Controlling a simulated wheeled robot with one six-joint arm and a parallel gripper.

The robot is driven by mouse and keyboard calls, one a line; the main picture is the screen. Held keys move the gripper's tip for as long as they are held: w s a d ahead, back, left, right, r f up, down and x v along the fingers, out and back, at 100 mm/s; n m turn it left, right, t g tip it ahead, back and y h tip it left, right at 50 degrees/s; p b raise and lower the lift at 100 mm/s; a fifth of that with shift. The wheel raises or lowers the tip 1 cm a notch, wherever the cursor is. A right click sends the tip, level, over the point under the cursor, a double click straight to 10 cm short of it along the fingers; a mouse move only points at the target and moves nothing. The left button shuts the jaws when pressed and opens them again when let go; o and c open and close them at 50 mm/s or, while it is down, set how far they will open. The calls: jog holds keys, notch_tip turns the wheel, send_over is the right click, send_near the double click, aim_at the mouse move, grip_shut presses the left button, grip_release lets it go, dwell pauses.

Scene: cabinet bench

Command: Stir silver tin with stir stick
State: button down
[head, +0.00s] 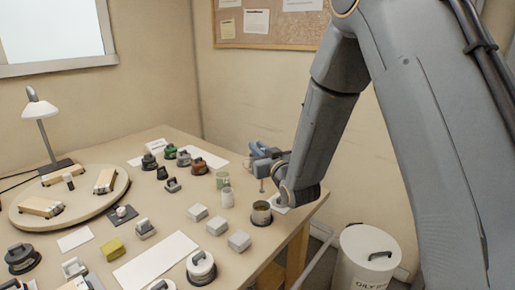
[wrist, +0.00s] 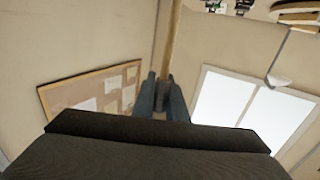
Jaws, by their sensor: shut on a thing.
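My gripper (head: 262,162) is over the right end of the bench, with its blue fingers (wrist: 163,98) closed around the pale wooden stir stick in the wrist view (wrist: 172,40). In the head view a short length of the stick (head: 262,186) hangs down below the gripper. An open silver-grey tin (head: 261,213) with brownish contents stands upright on a dark ring under the gripper. The stick's visible lower end seems to be just above or behind the tin's rim; I cannot tell if it is inside. The tin is out of the wrist view.
A white canister (head: 227,198) and a greenish jar (head: 222,180) stand left of the tin. Pale blocks (head: 239,241) lie in front of them. A round board (head: 70,205) and a lamp (head: 45,130) are at the left. A white bin (head: 368,255) stands beyond the bench's right edge.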

notch_tip(320, 180, down, 11)
jog(key=b, duration=0.7)
dwell(0.6)
jog(key=shift+a, duration=0.1)
jog(key=shift+w+a+f, duration=0.1)
dwell(0.3)
